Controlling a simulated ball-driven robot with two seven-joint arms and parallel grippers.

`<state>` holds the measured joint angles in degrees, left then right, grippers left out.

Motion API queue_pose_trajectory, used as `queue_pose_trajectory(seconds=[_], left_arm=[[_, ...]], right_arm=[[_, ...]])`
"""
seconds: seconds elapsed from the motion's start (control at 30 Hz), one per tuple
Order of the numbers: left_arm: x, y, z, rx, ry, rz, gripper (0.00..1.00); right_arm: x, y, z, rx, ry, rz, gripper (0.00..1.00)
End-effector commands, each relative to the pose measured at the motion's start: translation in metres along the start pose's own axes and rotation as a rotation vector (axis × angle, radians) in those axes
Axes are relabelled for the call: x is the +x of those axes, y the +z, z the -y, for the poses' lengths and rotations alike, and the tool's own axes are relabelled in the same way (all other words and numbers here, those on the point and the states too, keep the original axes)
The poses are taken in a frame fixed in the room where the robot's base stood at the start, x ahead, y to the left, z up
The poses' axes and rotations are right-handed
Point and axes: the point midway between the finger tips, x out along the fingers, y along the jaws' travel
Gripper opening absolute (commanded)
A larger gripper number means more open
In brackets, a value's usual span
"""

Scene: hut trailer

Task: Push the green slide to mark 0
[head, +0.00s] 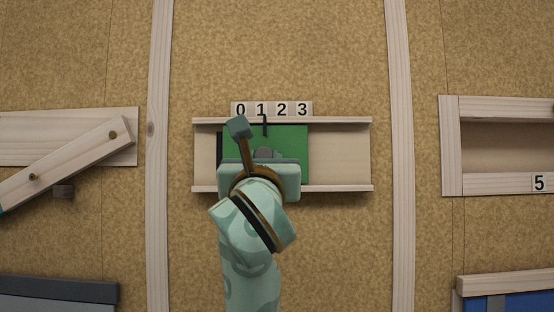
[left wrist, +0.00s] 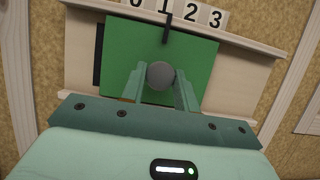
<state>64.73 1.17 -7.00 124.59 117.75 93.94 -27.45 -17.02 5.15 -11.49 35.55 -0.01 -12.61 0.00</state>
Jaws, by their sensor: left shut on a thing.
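The green slide (head: 290,145) sits in a wooden track (head: 340,155) on the wall, between an upper and a lower rail. It also fills much of the left wrist view (left wrist: 120,50). Its black pointer (head: 265,125) stands at about mark 1 on the number strip (head: 271,109), which reads 0, 1, 2, 3; mark 0 (head: 241,110) is to its left. My left gripper (head: 263,158) is in front of the slide. In the left wrist view its fingers (left wrist: 160,88) are shut on the slide's round grey knob (left wrist: 160,75), one on each side. My right gripper is not in view.
A black strip (left wrist: 97,55) borders the slide's left edge, with bare track beyond it. A tilted wooden bar (head: 75,160) is on the left, and a wooden frame marked 5 (head: 500,183) is on the right. Vertical battens (head: 400,150) flank the track.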

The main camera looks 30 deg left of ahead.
Motion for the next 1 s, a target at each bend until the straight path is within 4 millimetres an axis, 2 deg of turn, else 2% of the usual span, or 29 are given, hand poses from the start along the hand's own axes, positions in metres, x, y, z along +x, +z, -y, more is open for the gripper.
queue_pose_trajectory(seconds=[0.1,0.2,0.27,0.53,0.57,0.6,0.63,1.0], left_arm=[[0.001,0.0,-0.025,-0.003,0.008,0.0,0.0],[0.0,0.0,-0.038,-0.002,0.009,0.001,0.0],[0.0,0.0,-0.042,-0.002,0.01,0.001,0.0],[0.0,0.0,-0.043,-0.001,0.007,0.002,0.0],[0.0,0.0,-0.043,-0.001,0.008,0.002,0.33],[0.0,0.0,-0.043,-0.001,0.009,0.002,0.44],[0.0,0.0,-0.043,-0.001,0.008,0.002,0.51],[-0.006,0.0,-0.041,-0.001,0.003,0.002,0.51]], right_arm=[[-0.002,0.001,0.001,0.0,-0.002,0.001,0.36],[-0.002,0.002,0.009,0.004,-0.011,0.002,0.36],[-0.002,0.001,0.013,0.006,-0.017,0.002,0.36],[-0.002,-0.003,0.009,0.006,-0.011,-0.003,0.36],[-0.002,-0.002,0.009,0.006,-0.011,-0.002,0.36],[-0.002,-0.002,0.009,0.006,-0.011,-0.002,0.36],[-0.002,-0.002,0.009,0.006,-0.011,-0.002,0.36],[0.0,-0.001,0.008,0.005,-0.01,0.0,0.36]])
